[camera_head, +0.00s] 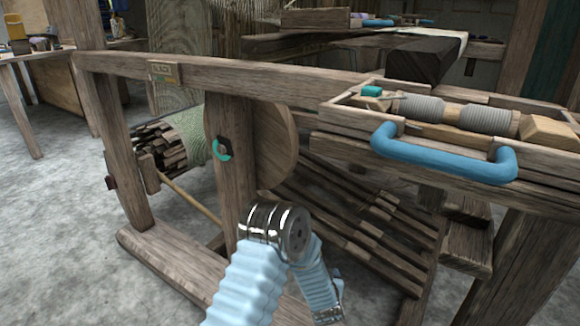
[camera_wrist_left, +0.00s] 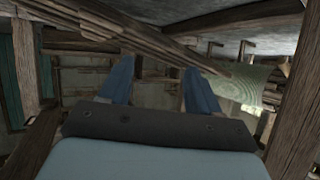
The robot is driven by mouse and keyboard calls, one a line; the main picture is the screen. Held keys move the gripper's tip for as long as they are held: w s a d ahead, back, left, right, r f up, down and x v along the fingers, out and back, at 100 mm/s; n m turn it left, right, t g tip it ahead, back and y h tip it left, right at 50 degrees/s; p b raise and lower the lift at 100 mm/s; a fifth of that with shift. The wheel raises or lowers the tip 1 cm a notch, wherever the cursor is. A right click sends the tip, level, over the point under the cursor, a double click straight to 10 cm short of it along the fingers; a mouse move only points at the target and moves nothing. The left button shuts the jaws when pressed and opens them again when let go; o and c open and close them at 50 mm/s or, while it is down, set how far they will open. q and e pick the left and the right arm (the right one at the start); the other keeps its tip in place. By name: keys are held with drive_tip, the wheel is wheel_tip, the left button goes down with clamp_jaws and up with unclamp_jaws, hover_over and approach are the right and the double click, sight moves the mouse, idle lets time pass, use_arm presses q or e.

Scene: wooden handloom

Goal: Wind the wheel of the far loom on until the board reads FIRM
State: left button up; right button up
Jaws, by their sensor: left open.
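A round wooden wheel (camera_head: 278,145) stands behind the front post of the loom, partly hidden by that post. Left of it is a roll of pale green cloth (camera_head: 188,130) on a slatted drum. The cloth also shows at the right of the left wrist view (camera_wrist_left: 245,85). A small plaque (camera_head: 163,72) sits on the top rail; its lettering is too small to read. My left gripper (camera_wrist_left: 158,66) shows two blue fingers spread apart, with nothing between them. In the head view only a blue-sleeved arm shows, low in front of the loom. My right gripper is out of view.
A thin rod (camera_head: 190,198) runs beside the drum. Slatted treadles (camera_head: 350,220) slope below the frame. A shuttle tray with a blue handle (camera_head: 445,160) stands at right. The floor at left is clear.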

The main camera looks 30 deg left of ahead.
sight(291, 169)
use_arm(q)
drive_tip(key=w+a+r+n+t+y, duration=0.25)
drive_tip(key=w+r+y, duration=0.3)
drive_tip(key=r, duration=0.55)
drive_tip(key=s+d+r+n+g+y+b, duration=0.1)
drive_tip(key=s+r+n+g+y, duration=0.2)
drive_tip(key=r+n+g+y, duration=0.5)
drive_tip(key=s+r+n+g+y+b, duration=0.1)
drive_tip(key=s+r+n+g+y, duration=0.25)
drive_tip(key=r, duration=0.75)
drive_tip(key=shift+g+y, duration=0.3)
drive_tip(key=shift+g, duration=0.3)
drive_tip(key=x, duration=1.2)
drive_tip(key=shift+s+a+r, duration=0.1)
drive_tip(key=shift+s+r, duration=0.1)
drive_tip(key=shift+a+r, duration=0.25)
drive_tip(key=shift+a, duration=0.3)
clamp_jaws()
